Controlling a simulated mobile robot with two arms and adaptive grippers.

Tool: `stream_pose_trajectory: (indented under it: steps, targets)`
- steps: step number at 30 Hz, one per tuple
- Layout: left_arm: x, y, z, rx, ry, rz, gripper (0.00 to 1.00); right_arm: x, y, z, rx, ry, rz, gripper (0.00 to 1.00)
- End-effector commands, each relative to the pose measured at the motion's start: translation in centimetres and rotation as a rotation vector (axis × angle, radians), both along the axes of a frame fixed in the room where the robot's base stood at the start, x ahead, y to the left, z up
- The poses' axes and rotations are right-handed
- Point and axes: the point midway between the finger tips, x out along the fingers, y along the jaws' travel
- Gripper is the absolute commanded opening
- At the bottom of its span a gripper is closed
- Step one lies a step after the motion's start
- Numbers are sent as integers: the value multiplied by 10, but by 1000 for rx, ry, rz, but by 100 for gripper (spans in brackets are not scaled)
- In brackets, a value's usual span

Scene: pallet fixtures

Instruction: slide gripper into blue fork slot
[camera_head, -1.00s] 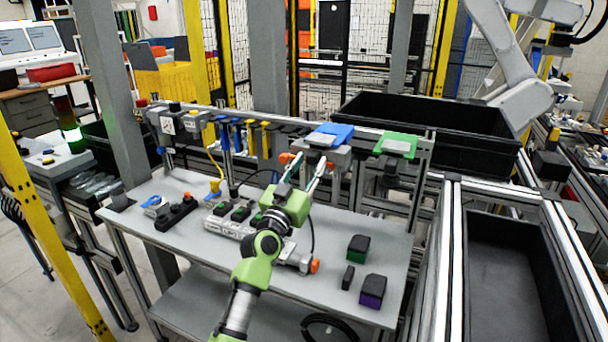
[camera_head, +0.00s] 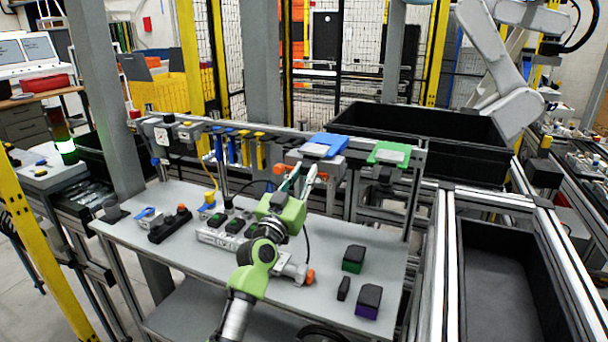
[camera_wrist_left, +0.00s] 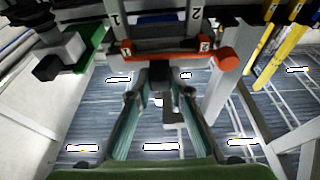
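The blue-topped fixture (camera_head: 328,141) is mounted on the rail behind the table, with a grey body and orange parts below. My left gripper (camera_head: 303,172) is just below and in front of it, fingers pointing up at its underside. My right gripper is not in view.
A green-topped fixture (camera_head: 388,153) stands right of the blue one. Blue and yellow forks (camera_head: 245,148) hang to the left. The table (camera_head: 325,262) holds a green-based block (camera_head: 353,259), a purple-based block (camera_head: 369,302) and several dark parts. A black bin (camera_head: 425,139) is behind.

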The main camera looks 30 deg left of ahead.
Motion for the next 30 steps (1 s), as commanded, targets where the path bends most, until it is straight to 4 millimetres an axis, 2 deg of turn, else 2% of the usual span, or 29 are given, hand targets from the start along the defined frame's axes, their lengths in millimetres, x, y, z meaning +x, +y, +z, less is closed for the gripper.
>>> stream_pose_trajectory:
  steps: [17,30]
  targets:
    - [-2,0,5,0,-5,1,0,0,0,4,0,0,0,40]
    - [-23,-1,6,0,-7,1,0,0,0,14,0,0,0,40]
